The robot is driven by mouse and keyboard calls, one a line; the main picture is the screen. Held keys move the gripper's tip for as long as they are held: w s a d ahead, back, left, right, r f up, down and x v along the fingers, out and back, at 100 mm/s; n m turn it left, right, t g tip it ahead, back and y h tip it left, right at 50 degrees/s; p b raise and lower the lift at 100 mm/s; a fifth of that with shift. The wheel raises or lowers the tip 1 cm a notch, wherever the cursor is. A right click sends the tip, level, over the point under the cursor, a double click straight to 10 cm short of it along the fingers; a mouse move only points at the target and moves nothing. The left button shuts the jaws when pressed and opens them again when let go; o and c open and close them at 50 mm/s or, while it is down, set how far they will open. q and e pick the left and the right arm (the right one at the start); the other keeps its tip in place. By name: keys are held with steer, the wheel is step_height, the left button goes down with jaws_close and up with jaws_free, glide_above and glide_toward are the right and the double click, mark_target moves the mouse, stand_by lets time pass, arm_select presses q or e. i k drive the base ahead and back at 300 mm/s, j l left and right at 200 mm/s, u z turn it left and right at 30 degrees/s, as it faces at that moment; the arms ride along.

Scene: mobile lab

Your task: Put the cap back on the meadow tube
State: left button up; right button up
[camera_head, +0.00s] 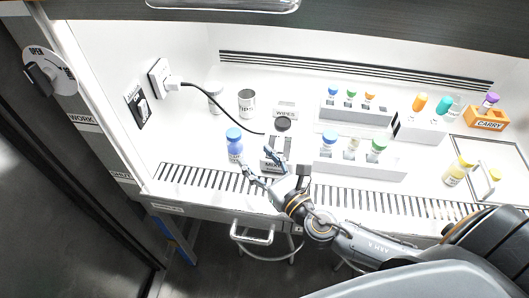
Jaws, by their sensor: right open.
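My right gripper (257,165) is open and empty. Its fingers are between the blue bottle (235,147) and the mixer (268,167), above the bench's front part. The front white rack (385,170) holds a blue-capped tube (329,139), a middle tube (353,146) with no bright cap visible, and a green-capped tube (378,146). The back rack (350,114) holds tubes with blue, green and orange caps. A purple-capped tube (490,101) stands in the orange carry holder (487,124). I cannot read which tube is meadow, nor pick out its loose cap. My left gripper is not in view.
A white stand (423,131) with orange and teal items is at the back right. A yellow-topped bottle (458,171) stands near a tray at right. A tips can (247,103) and a black cord (207,97) are at back left. A slotted vent runs along the front edge.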

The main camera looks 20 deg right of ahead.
mark_target(354, 141)
steer(key=z, duration=1.5)
